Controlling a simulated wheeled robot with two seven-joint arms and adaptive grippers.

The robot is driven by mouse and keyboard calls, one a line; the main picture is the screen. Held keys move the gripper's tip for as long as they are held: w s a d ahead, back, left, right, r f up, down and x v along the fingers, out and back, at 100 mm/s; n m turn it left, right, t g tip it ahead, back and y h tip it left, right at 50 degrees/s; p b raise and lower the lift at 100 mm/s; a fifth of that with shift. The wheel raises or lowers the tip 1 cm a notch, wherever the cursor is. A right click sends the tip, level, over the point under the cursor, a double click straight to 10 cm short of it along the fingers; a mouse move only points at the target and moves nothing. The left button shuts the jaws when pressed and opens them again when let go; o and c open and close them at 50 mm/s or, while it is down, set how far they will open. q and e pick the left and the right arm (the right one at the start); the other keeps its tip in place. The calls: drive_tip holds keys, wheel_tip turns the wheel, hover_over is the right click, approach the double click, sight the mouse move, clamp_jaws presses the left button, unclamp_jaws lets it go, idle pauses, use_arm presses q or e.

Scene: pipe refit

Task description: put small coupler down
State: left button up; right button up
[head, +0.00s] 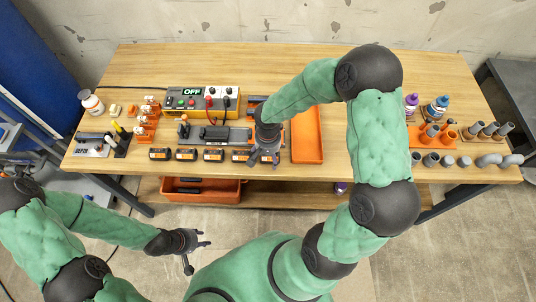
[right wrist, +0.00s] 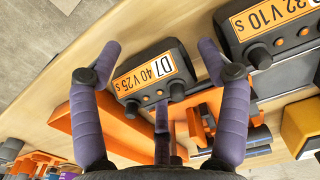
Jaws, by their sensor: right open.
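My right gripper (head: 265,158) is over the front middle of the workbench, left of the orange tray. In the right wrist view its purple fingers (right wrist: 160,48) are spread apart with nothing held between them. Several grey pipe fittings (head: 448,161) stand in a row at the front right of the bench. I cannot tell which of them is the small coupler. The right gripper is well to the left of them. My left gripper (head: 196,255) is in front of the bench, low, with its fingers apart and empty.
Black packs with orange labels (head: 186,154) line the front edge; one labelled D7 (right wrist: 155,78) lies just beyond my right fingers. The orange tray (head: 307,135) looks empty. A yellow box marked OFF (head: 200,100) stands behind. Bottles (head: 437,107) and an orange pipe holder (head: 428,137) are at right.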

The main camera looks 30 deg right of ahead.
use_arm(q)
wheel_tip(320, 180, up, 4)
drive_tip(key=p, duration=0.3)
drive_tip(key=shift+f, duration=0.15)
use_arm(e)
wheel_tip(320, 180, up, 12)
